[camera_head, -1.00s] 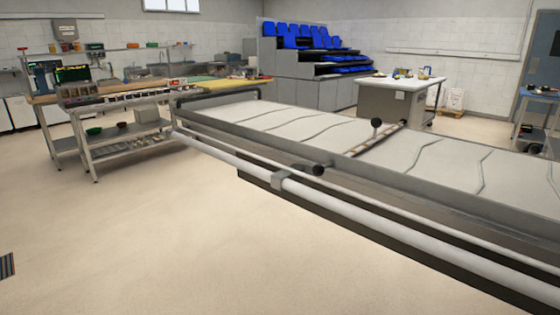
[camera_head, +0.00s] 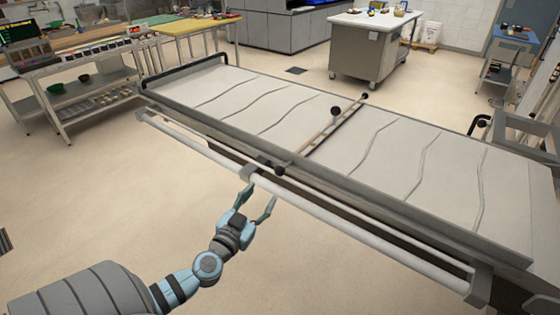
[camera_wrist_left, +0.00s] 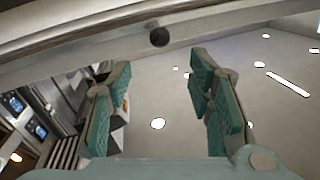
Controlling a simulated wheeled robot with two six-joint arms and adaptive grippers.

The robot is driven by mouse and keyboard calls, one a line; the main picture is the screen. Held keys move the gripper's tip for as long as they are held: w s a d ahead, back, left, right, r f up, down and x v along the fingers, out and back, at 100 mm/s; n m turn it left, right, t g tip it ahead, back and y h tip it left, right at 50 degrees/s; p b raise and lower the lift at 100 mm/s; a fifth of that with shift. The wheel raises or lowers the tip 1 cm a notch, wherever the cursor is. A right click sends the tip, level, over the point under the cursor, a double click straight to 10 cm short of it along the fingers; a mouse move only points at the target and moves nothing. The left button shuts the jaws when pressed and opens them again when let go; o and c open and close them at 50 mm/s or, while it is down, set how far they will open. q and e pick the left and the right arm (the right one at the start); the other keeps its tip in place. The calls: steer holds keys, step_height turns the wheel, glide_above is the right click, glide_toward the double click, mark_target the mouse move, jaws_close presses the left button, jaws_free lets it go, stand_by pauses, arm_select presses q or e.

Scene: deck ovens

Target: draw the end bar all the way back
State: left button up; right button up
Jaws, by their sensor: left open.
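A thin wooden-looking cross bar (camera_head: 322,136) with dark round ends lies across the pale belt of the long loader (camera_head: 235,90). Its near dark end knob (camera_head: 279,170) sticks out over the loader's front edge. A dark knob also shows above the fingers in the left wrist view (camera_wrist_left: 159,37). A black end rail (camera_head: 185,71) stands at the loader's left end. I cannot tell which of these is the end bar. My left gripper (camera_head: 261,192) is open and empty, just in front of and below the near knob, apart from it. My right gripper is not in view.
A white front rail (camera_head: 330,222) runs along the loader's near side, with a grey bracket (camera_head: 249,171) close to my left gripper. A shelved table (camera_head: 95,105) stands at the left and a white-topped cabinet (camera_head: 375,50) at the back. The near floor is clear.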

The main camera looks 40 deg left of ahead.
mark_target(277, 175)
arm_select(q)
steer(key=x, duration=1.3)
steer(key=shift+a+f, duration=0.1)
steer(key=shift+f, duration=0.15)
jaws_close()
